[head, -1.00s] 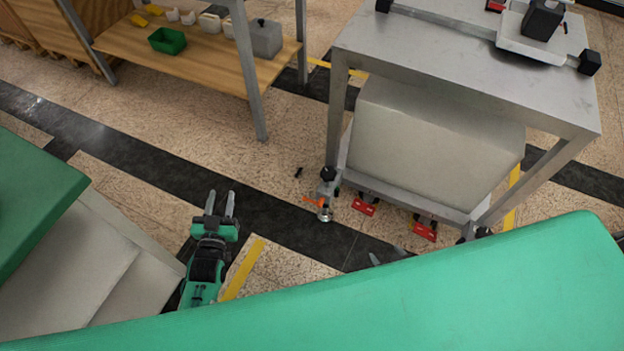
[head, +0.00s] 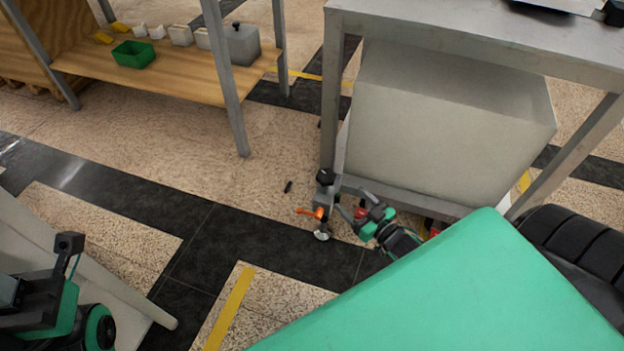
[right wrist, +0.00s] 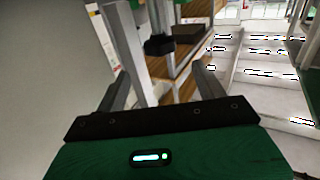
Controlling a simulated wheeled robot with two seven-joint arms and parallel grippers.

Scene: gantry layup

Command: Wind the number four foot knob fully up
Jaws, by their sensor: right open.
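A black foot knob (head: 325,177) tops a grey levelling foot at the near left corner of the grey steel table. An orange lever (head: 312,212) and a round metal pad (head: 321,235) are below it. No number is legible. My right gripper (head: 343,200) is open just right of this foot, fingers pointing at it. In the right wrist view a black knob (right wrist: 158,45), apparently the same one, shows ahead of the spread right fingers (right wrist: 160,75), with nothing gripped. Part of my left arm shows at lower left; its fingers do not show.
The grey table (head: 470,40) has a large pale box (head: 450,120) beneath it. A table leg (head: 332,100) rises behind the foot. A wooden shelf (head: 170,85) holds a green bin (head: 135,54). A small dark object (head: 288,186) lies on open floor left of the foot.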

